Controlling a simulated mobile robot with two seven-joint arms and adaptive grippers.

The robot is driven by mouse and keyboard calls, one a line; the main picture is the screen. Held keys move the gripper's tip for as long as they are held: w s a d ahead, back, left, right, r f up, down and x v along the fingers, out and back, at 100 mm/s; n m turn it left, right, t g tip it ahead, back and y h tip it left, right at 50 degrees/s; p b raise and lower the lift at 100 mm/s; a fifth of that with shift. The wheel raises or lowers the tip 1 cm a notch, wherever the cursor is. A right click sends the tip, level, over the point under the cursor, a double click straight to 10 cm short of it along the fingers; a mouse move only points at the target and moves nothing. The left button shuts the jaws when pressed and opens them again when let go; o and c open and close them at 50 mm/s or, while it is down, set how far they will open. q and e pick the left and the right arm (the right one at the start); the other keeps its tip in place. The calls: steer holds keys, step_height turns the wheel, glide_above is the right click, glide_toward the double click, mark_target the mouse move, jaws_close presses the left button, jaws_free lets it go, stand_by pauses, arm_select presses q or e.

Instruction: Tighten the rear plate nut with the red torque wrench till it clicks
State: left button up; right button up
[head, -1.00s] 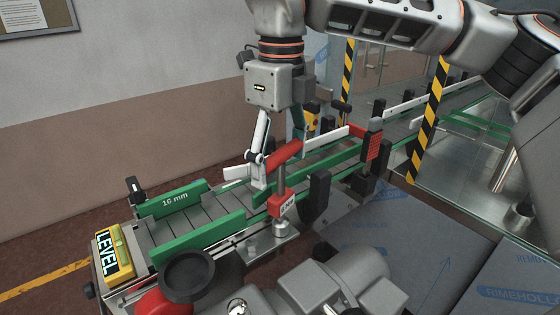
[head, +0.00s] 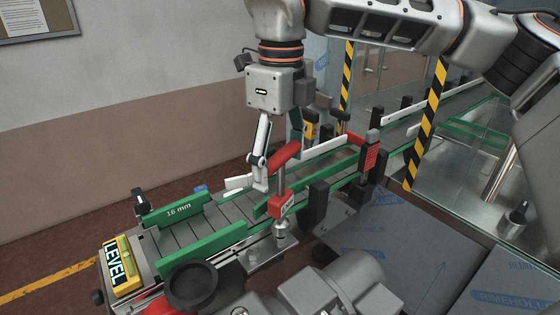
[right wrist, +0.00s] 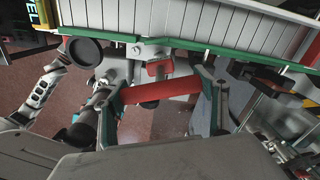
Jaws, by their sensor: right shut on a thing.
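The red torque wrench (head: 284,158) stands nearly upright at the near side of the conveyor, with a red handle, steel shaft and red labelled block (head: 282,205). My right gripper (head: 281,152) comes from above and is shut on the red handle, which also shows in the right wrist view (right wrist: 160,90) between the fingers (right wrist: 161,97). The wrench's lower end meets a steel fitting (head: 282,241) on a bracket by the green rail. The nut itself is hidden or too small to tell, and I cannot tell how the socket sits.
The conveyor (head: 200,229) has green side rails and a yellow LEVEL box (head: 123,265). A round black disc (head: 192,285) and a grey motor-like body (head: 340,287) crowd the front. A striped post (head: 425,125) and film-wrapped panels (head: 440,245) are at right.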

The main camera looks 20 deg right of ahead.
mark_target(280, 150)
steer(key=shift+r+p, duration=0.3)
steer(key=shift+r, duration=1.35)
